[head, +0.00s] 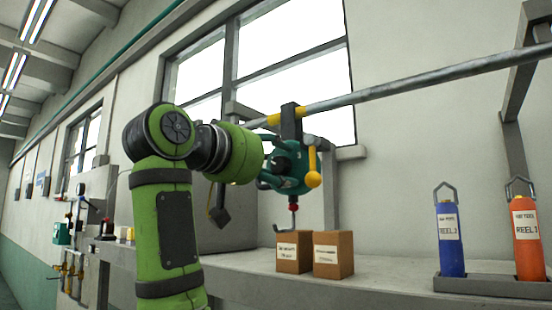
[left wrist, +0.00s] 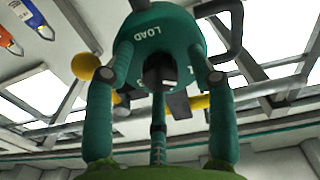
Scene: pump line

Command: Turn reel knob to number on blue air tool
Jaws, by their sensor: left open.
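The teal reel (left wrist: 185,30) hangs from the overhead rail. In the left wrist view its face shows the word LOAD and a black knob (left wrist: 160,72); other marks are partly hidden by my fingers. My left gripper (left wrist: 160,62) is open, its teal fingers spread around the knob; I cannot tell whether they touch it. In the head view the gripper (head: 277,164) is in front of the reel and partly covers it. The blue air tool (head: 451,250) stands upright at the right, with a REEL label whose number is hard to read. My right gripper is out of view.
An orange tool (head: 527,255) stands beside the blue one in a grey holder (head: 485,287). Two brown boxes (head: 333,262) stand on the grey shelf below the reel's red-topped hook (head: 291,220). A yellow ball (head: 313,179) hangs at the reel's right. Shelf space between boxes and holder is clear.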

